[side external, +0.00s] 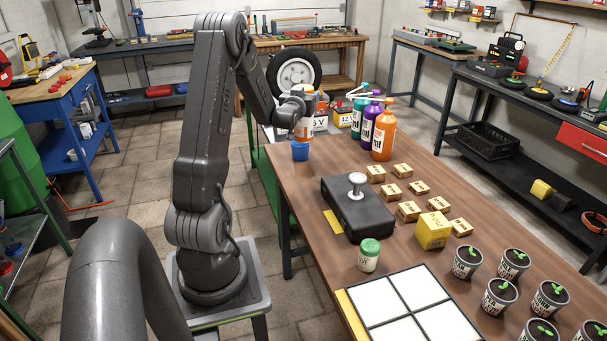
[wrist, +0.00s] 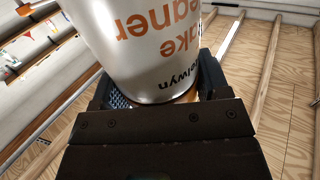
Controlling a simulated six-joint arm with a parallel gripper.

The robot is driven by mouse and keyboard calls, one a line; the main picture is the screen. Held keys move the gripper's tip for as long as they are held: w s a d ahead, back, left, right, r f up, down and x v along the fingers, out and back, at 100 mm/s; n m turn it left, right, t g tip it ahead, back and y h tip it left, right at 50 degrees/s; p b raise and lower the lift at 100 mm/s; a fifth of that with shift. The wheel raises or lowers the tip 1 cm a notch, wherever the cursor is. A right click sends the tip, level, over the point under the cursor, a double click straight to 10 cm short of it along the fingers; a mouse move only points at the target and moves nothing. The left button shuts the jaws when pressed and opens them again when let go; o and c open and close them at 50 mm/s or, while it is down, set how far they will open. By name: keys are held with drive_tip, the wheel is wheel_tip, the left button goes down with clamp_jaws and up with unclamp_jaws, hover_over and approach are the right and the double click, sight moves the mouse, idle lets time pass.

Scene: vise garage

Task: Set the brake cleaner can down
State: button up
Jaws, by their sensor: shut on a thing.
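The brake cleaner can (wrist: 150,45) is silver-white with orange lettering that reads upside down in the wrist view. My gripper (wrist: 155,98) is shut on it, one jaw at each side of the can's lower end in that view. In the side view my gripper (side external: 299,108) is at the far left end of the brown workbench (side external: 318,190), with the can's white and orange body (side external: 304,130) partly hidden by it. A blue piece (side external: 300,151) shows directly below the can; I cannot tell whether it is the can's cap or a separate cup, or whether it touches the bench.
Teal, purple and orange bottles (side external: 384,134) stand just right of the can. Small boxes (side external: 409,211), a black case (side external: 357,209), a green-lidded jar (side external: 369,255), a white-panelled tray (side external: 345,300) and potted seedlings (side external: 500,296) are nearer. Bare bench lies between the can and the case.

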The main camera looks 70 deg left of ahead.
sight(303, 135)
wheel_tip(303, 135, down, 13)
idle(0.6)
drive_tip(key=shift+f, duration=0.15)
drive_tip(key=o, duration=1.4)
